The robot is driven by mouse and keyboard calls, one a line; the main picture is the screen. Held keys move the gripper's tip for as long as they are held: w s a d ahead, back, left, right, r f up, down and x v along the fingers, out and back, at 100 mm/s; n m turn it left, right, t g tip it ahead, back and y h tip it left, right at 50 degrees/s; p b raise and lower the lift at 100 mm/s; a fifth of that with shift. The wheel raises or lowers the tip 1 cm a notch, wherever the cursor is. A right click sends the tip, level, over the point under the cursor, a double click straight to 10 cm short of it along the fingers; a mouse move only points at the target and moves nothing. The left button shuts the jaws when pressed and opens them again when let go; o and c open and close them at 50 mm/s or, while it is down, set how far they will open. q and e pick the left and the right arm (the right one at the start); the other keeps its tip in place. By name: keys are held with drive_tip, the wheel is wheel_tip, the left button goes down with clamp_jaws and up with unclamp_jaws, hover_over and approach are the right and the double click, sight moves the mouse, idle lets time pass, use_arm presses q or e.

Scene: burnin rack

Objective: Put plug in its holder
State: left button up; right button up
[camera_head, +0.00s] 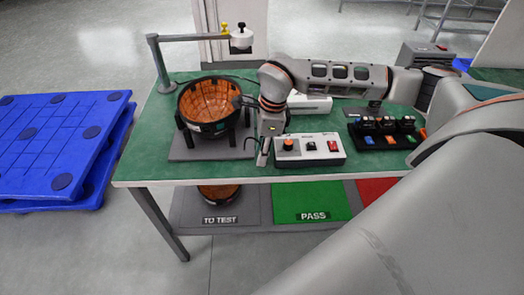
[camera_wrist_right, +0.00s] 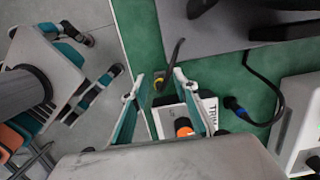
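In the head view my right gripper (camera_head: 264,158) points down at the table's front edge, left of the control box. In the right wrist view its two fingers (camera_wrist_right: 166,80) stand apart, with green table between them. A small yellow-ended plug (camera_wrist_right: 159,82) with a dark cable shows between the fingertips. I cannot tell whether either finger touches it. A blue-ended plug (camera_wrist_right: 234,105) on a black cable lies right of the fingers. The plug's holder cannot be made out with certainty.
A white control box (camera_head: 310,150) stands right of my right gripper. An orange-lined round fixture (camera_head: 209,108) stands on a grey mat (camera_head: 187,150) to the left. A black block with several small parts (camera_head: 386,132) is at right. Blue pallets (camera_head: 60,140) are on the floor.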

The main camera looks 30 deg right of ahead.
wheel_tip(320, 180, up, 12)
drive_tip(key=d, duration=0.1)
drive_tip(key=shift+s+d, duration=0.25)
drive_tip(key=shift+s, duration=0.2)
drive_tip(key=shift+f, duration=0.1)
idle(0.3)
